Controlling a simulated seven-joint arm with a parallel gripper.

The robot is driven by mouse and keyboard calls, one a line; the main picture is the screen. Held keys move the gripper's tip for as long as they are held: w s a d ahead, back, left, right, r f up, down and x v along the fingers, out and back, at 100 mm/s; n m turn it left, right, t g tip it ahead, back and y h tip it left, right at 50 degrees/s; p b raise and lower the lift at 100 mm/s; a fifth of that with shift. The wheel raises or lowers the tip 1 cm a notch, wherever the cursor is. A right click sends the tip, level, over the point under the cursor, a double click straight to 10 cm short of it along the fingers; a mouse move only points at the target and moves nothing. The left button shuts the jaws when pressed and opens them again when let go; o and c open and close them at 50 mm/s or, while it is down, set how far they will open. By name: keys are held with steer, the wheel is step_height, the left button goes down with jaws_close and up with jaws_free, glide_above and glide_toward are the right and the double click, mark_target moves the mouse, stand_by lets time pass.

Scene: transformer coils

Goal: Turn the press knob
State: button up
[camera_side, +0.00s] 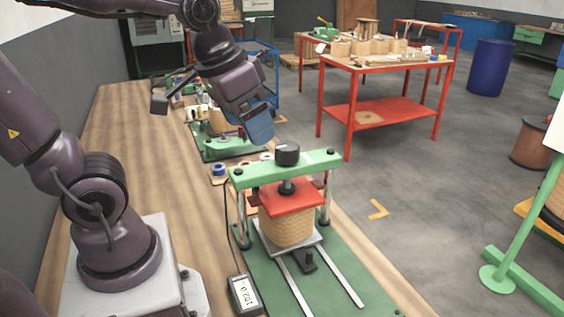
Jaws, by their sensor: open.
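The press stands on a green base plate (345,280) near the bench's right edge. Its knob (287,154) is a black cylinder on top of the green crossbar (265,172). Below the crossbar a red plate (292,196) rests on a tan wound coil (288,228). My gripper (262,134) is above and slightly left of the knob, apart from it in the picture. Its end looks blue and points down. It is open and nothing shows between its fingers, though they are hard to make out.
A small meter (244,294) with a cable stands left of the press. A second green fixture (225,147) and small parts lie behind it on the wooden bench (130,140). A red table (385,62) stands beyond. The bench's left part is clear.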

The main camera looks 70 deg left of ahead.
mark_target(287, 146)
steer(key=w+a+n+g, duration=0.4)
steer(key=w+a+n, duration=0.6)
steer(key=n, duration=1.2)
steer(key=f, duration=0.7)
steer(key=d+f, duration=0.1)
steer(key=f, duration=0.3)
steer(key=shift+w+f, duration=0.35)
steer(key=shift+w, duration=0.05)
steer(key=c, duration=0.9)
steer(key=shift+m, duration=0.3)
steer(key=shift+m, duration=0.3)
